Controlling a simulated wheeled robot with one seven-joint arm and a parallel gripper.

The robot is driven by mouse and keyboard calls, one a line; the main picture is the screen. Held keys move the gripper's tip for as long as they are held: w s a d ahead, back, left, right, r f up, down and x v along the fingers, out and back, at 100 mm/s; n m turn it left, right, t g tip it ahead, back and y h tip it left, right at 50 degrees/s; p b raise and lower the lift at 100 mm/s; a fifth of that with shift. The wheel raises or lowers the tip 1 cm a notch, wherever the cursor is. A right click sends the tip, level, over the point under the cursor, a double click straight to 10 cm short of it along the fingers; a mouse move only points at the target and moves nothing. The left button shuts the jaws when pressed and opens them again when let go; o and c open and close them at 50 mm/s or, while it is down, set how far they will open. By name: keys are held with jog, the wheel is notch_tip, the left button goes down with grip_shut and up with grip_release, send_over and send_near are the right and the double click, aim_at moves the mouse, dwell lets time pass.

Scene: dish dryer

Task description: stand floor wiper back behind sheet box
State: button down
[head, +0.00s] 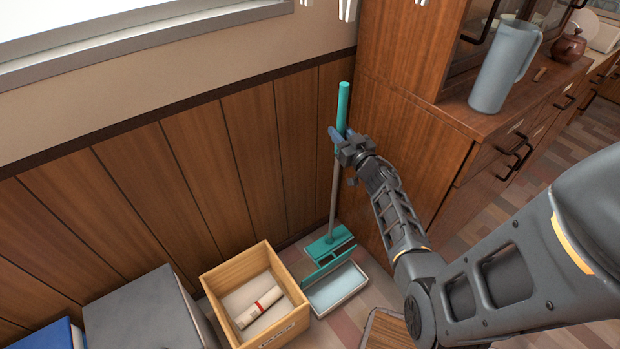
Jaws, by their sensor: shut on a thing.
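The floor wiper has a teal handle (343,105), a thin grey pole (334,195) and a teal head (329,243). It is nearly upright in the corner between the panelled wall and the wooden cabinet. My gripper (340,138) is shut on it at the lower end of the teal handle. What looks like the sheet box (337,290) is a low pale container on the floor, with a teal flap at its back. The wiper head shows just behind this flap; I cannot tell whether the head touches the floor or the box.
A wooden crate (222,307) holding a white-and-red roll (259,307) stands left of the sheet box. A grey box (148,307) is farther left. The cabinet (400,130) rises close on the right, with a grey pitcher (503,68) on its ledge.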

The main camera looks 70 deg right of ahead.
jog(key=w+a+f+b, duration=0.4)
jog(key=w+f+b, duration=0.3)
jog(key=w+f, duration=0.1)
jog(key=shift+a+f+b, duration=0.3)
jog(key=shift+f, duration=0.5)
jog(key=shift+f, duration=0.2)
jog(key=c, duration=0.8)
grip_release()
